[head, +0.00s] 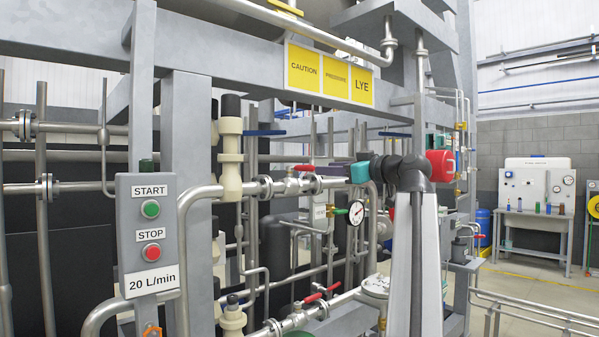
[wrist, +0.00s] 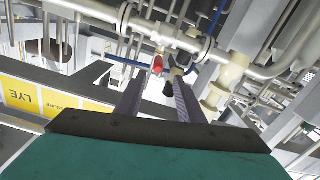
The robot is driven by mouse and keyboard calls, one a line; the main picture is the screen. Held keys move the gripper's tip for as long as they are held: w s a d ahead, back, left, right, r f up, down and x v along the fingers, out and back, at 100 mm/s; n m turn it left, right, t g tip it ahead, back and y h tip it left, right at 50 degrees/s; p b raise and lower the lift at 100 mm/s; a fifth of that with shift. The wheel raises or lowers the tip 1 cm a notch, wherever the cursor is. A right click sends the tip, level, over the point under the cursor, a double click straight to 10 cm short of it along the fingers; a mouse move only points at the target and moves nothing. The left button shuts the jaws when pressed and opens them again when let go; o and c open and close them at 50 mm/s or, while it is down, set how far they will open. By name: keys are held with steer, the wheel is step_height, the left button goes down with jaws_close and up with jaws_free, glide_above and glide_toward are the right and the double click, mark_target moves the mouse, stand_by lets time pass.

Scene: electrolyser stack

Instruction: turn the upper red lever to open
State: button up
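The upper red lever (head: 303,168) sits on a valve in the upper steel pipe, left of my gripper (head: 322,183) in the head view. In the wrist view the lever's red end (wrist: 157,66) shows ahead, near the gap between the fingertips. My gripper (wrist: 155,84) has its two fingers apart, with nothing held between them. It points toward the valve and pipe. I cannot tell whether a finger touches the lever. A dark piece near the right fingertip partly hides the valve. A lower red lever (head: 313,298) is on the pipe below.
A round pressure gauge (head: 356,211) stands just below my gripper. The upper pipe (wrist: 180,38) and frame beams crowd the space. A yellow caution sign (head: 330,76) hangs above. A START/STOP box (head: 148,278) stands at left. Open floor lies at right.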

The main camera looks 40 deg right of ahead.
mark_target(299, 169)
steer(key=shift+d, duration=0.1)
steer(key=w+p, duration=0.1)
steer(key=w, duration=0.3)
steer(key=w+p, duration=0.1)
steer(key=w, duration=0.4)
steer(key=w+d+p, duration=0.1)
steer(key=w+p, duration=0.1)
steer(key=w, duration=0.2)
steer(key=shift+w+f, duration=0.1)
steer(key=shift+w, duration=0.25)
jaws_close()
steer(key=shift+a+f, duration=0.1)
